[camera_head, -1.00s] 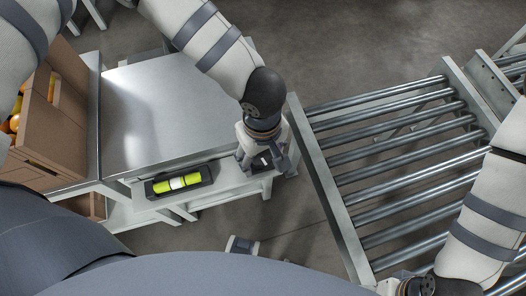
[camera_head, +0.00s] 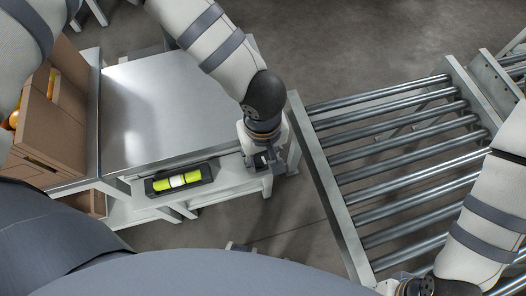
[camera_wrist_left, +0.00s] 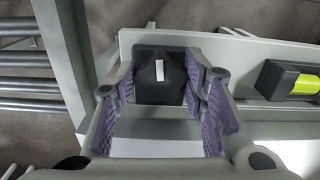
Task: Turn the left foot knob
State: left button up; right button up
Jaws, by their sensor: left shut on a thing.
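The foot knob (camera_wrist_left: 158,82) is black with a short white mark, in the upper middle of the left wrist view. The mark stands nearly upright there. In the head view my left gripper (camera_head: 268,162) is at the front right corner of the metal-topped table, pointing down and shut on the knob. In the left wrist view its purple-padded fingers lie on either side of the knob. The spirit level (camera_head: 178,179) with a yellow-green vial sits left of the gripper on the table's front edge; it also shows in the left wrist view (camera_wrist_left: 286,80).
The metal tabletop (camera_head: 165,110) is bare. A roller conveyor (camera_head: 345,215) stands close to the right of my left gripper. A cardboard box (camera_head: 62,125) with orange and yellow produce stands at the left.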

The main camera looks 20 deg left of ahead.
aim_at(262, 158)
pick_arm(q)
jog(key=o, duration=1.2)
notch_tip(262, 158, up, 12)
